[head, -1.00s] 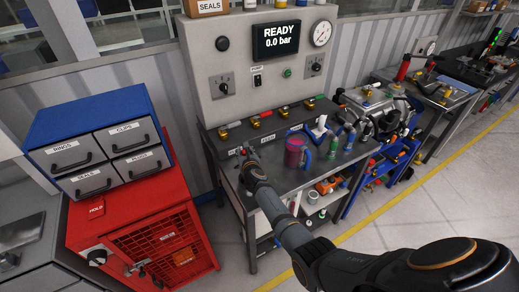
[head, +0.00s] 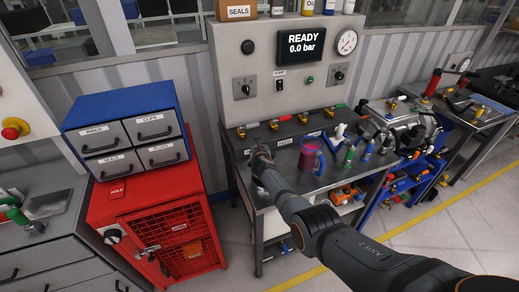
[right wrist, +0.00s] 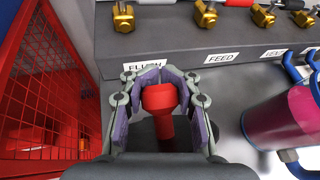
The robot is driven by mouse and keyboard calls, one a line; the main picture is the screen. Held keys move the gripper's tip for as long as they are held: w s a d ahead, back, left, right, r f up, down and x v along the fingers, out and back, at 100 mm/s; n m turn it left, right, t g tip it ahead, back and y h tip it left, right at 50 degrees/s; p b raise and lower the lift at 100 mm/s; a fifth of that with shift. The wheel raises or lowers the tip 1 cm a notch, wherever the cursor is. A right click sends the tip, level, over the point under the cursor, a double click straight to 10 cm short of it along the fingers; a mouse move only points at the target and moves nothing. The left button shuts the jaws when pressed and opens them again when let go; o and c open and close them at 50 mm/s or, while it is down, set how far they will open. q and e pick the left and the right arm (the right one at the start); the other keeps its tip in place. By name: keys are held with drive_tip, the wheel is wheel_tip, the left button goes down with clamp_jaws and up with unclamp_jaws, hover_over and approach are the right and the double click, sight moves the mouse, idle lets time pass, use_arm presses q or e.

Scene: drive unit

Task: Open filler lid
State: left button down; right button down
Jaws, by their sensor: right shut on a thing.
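My right gripper (head: 261,155) is at the left end of the metal bench, just in front of the dark valve block. In the right wrist view its fingers (right wrist: 160,90) are closed around a red knob (right wrist: 160,98) with a red stem. The knob sits between the pads, below a partly hidden label on the block. What lies under the knob is hidden by the gripper. I cannot tell from these views whether the red knob is the filler lid. My left gripper is not in view.
A mug-like magenta container (head: 309,158) with a blue handle stands right of my gripper. The valve block (right wrist: 190,45) with brass valves runs behind it. A red cage cabinet (head: 165,225) stands left of the bench. The display (head: 302,46) reads READY, 0.0 bar.

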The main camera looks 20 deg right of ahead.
drive_tip(key=shift+a, duration=0.25)
idle(0.3)
drive_tip(key=c, duration=1)
unclamp_jaws()
drive_tip(key=shift+w+a, duration=0.1)
drive_tip(key=shift+a, duration=0.05)
drive_tip(key=shift+o, duration=0.2)
drive_tip(key=shift+d, duration=0.2)
drive_tip(key=shift+s, duration=0.2)
drive_tip(key=shift+s+r, duration=0.1)
drive_tip(key=shift+s, duration=0.1)
drive_tip(key=v, duration=1.1)
drive_tip(key=shift+a+r, duration=0.15)
drive_tip(key=shift+a, duration=0.1)
drive_tip(key=shift+d, duration=0.1)
